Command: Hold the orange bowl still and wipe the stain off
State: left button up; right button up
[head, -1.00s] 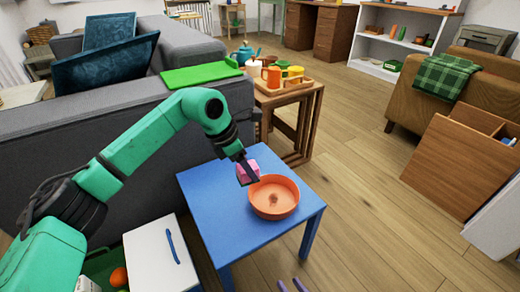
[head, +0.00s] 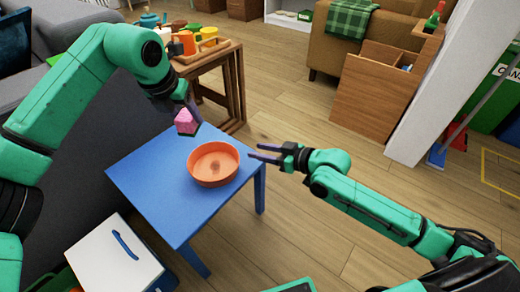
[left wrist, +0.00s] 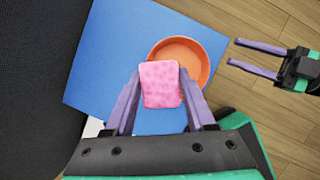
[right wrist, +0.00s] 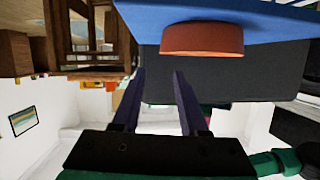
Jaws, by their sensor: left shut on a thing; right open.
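The orange bowl (head: 228,176) stands upright on the blue table (head: 150,180), with a brown stain (head: 214,166) on its inside floor. My left gripper (head: 188,112) is shut on a pink sponge (head: 186,122), held above the table behind and left of the bowl. The sponge (left wrist: 160,84) also shows between the fingers in the left wrist view, covering part of the bowl (left wrist: 200,56). My right gripper (head: 262,152) is open and empty, just right of the bowl and apart from it. The bowl's side (right wrist: 202,40) shows ahead of its fingers in the right wrist view.
A wooden side table (head: 232,90) with a tray of cups (head: 204,52) stands behind the blue table. A grey sofa is at the left. A white box (head: 110,254) with a blue handle stands at the front left. Open wooden floor lies to the right.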

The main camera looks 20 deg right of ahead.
aim_at(231, 147)
jog(key=shift+g, duration=0.5)
jog(key=x, duration=1.2)
jog(key=shift+a, duration=0.1)
grip_shut()
